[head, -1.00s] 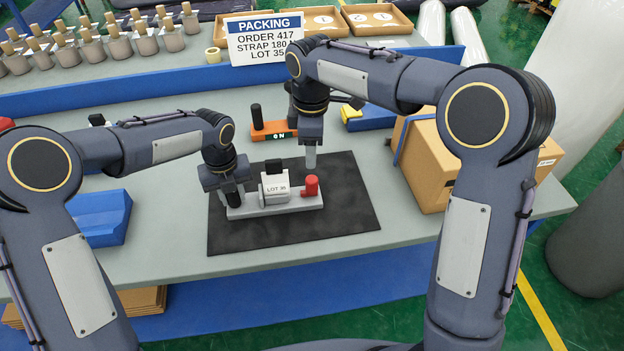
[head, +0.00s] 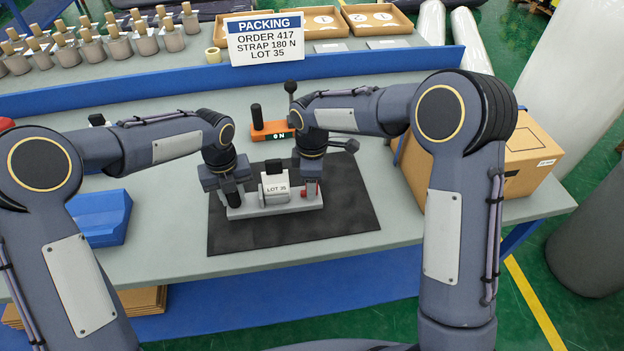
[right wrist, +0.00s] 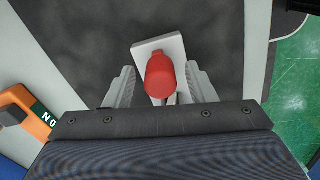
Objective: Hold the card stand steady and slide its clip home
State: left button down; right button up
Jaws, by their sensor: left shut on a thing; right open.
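The card stand (head: 240,211) is a light grey base lying on a dark mat. A white block marked LOT 35 (head: 275,187) with a black top sits at its middle. My left gripper (head: 232,196) is shut on the stand's left end. The red clip (head: 311,189) is at the right end, mostly hidden by my right gripper (head: 311,186). In the right wrist view the red clip (right wrist: 160,76) stands between the two open grey fingers of my right gripper (right wrist: 160,86), with a gap visible on the left side; contact on the right is unclear.
The dark mat (head: 345,205) has free room right of the stand. A blue block (head: 100,217) lies left, an orange device reading 0 N (head: 270,131) behind, and a cardboard box (head: 520,150) right. A packing sign (head: 264,38) stands at the back.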

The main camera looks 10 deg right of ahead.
aim_at(304, 192)
grip_shut()
jog(key=shift+a, duration=1.1)
jog(key=shift+d, duration=0.1)
grip_release()
notch_tip(304, 192, up, 12)
pick_arm(q)
jog(key=c, duration=1)
grip_release()
